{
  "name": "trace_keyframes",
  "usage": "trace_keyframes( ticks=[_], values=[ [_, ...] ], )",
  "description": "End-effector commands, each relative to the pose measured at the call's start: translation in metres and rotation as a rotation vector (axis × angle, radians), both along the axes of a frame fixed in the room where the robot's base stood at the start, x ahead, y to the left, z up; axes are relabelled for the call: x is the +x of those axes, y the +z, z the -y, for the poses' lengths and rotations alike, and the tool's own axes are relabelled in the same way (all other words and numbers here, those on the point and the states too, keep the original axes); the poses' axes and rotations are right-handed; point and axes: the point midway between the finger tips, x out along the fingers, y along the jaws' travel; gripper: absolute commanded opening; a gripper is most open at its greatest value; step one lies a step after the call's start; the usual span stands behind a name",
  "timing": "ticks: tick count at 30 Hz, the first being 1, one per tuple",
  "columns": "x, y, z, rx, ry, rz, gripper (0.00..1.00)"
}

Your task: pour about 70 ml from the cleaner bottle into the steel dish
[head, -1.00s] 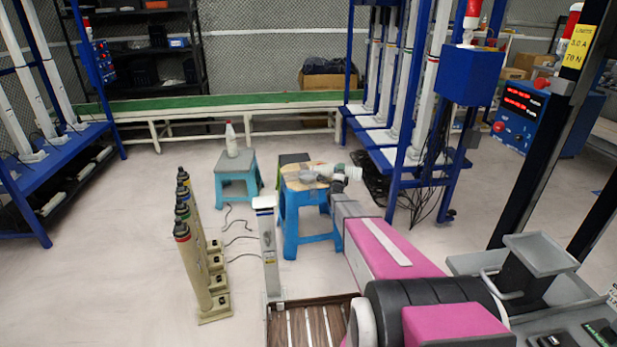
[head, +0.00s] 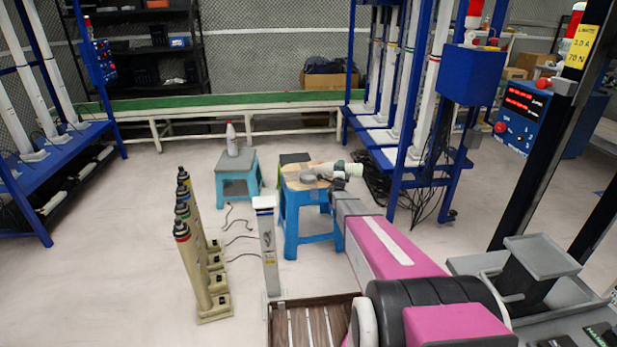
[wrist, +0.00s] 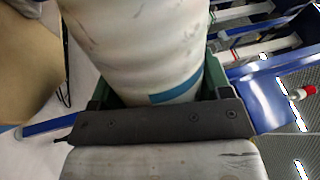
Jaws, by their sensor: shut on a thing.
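My gripper (head: 341,168) is shut on a white bottle (head: 354,170), above the right side of the near blue stool (head: 290,203). In the wrist view the bottle's pale, scuffed body (wrist: 135,45) with a blue band fills the space between the dark green fingers (wrist: 160,95). The bottle looks strongly tilted, close to lying flat. A small grey round dish (head: 309,179), apparently the steel dish, is on the stool's wooden top, just left of the bottle. The bottle's mouth and any liquid cannot be made out.
A second white bottle with a red cap (head: 231,138) stands upright on a teal stool (head: 238,170) further back. Several beige posts (head: 195,250) stand at the left, and a grey post (head: 267,245) stands before the near stool. Blue racks (head: 400,150) stand behind right.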

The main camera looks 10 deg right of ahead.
Motion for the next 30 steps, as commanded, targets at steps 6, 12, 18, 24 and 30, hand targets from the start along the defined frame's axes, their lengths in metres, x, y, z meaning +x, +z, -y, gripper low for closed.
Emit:
trace_keyframes(
  ticks=[6,12,18,24,30],
  values=[
    [-0.0031,0.0009,0.0031,-0.003,-0.001,0.0,0.39],
    [-0.005,0.0015,0.0053,-0.006,-0.001,-0.001,0.39],
    [-0.0058,0.0021,0.0059,-0.01,-0.001,-0.003,0.39],
    [-0.0061,0.0023,0.0063,-0.012,0.0,-0.003,0.39],
    [-0.0063,0.0026,0.0063,-0.013,0.0,-0.004,0.39]
  ],
)
